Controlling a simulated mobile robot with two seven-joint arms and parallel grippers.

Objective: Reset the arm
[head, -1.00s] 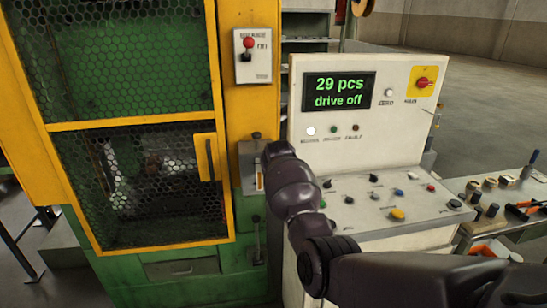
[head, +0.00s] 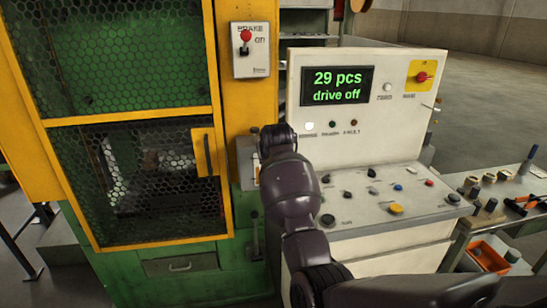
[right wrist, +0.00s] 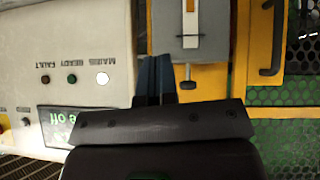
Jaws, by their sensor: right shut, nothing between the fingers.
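My right arm (head: 290,195) reaches in from the lower right, in front of the control console (head: 365,225). Its wrist end is near the yellow post between the press and the console. The fingers are hidden in the head view. In the right wrist view my right gripper (right wrist: 153,80) is shut and empty, its dark fingers side by side. A grey slotted box (right wrist: 188,55) with a small knob below it lies just beyond and to the right of the fingertips. I cannot tell whether they touch anything. My left gripper is not in view.
The console display (head: 338,85) reads "29 pcs drive off". A brake box (head: 250,50) with a red knob hangs on the yellow post. A bench with an orange bin (head: 488,252) stands right.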

